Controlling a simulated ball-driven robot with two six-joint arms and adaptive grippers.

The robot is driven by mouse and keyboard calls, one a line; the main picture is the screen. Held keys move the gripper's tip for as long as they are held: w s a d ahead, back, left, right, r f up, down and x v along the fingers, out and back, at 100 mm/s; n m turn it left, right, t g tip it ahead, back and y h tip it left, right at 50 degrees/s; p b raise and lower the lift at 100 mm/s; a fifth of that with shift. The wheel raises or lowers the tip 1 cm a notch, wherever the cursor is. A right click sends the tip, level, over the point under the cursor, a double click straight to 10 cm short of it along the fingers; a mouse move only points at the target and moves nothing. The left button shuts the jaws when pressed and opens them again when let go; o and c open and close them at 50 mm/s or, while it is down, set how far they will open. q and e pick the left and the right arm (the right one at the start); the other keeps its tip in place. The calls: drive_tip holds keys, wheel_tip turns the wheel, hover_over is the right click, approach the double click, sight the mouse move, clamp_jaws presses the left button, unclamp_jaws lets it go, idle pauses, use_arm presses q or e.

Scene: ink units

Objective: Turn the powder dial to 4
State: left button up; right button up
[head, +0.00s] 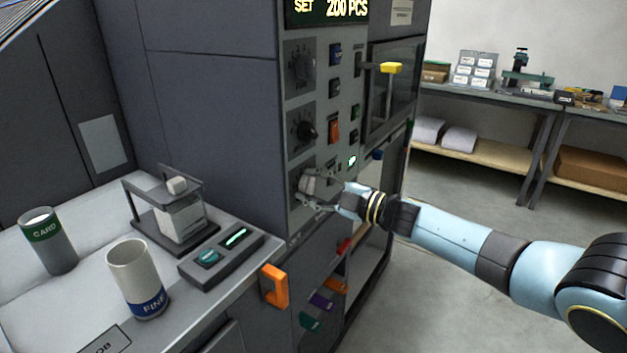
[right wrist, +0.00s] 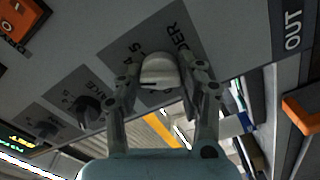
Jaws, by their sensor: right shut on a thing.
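The powder dial is a pale knob (head: 308,181) on a dark square plate, the lowest of three dials on the machine's front panel. In the right wrist view the same knob (right wrist: 158,71) sits beside lettering of which "DER" can be read. My right gripper (head: 315,190) is at this dial, with one finger on each side of the knob, shut on it; the fingers also show in the right wrist view (right wrist: 160,62). The fingers cover part of the scale, and I cannot read which number the knob points to. My left gripper is not in view.
Two dark dials (head: 301,62) and (head: 306,131) sit above, with switches (head: 335,131) to their right. A yellow handle (head: 391,67) and an orange handle (head: 274,286) stick out nearby. Cups (head: 136,280) stand on the left counter. Open floor lies right.

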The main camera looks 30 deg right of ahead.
drive_tip(key=shift+f+m+p, duration=0.1)
drive_tip(key=shift+m+p, duration=0.45)
drive_tip(key=shift+m, duration=0.95)
drive_tip(key=o, duration=1.2)
drive_tip(key=shift+c, duration=0.2)
drive_tip(key=v, duration=1.2)
drive_tip(key=shift+d, duration=0.1)
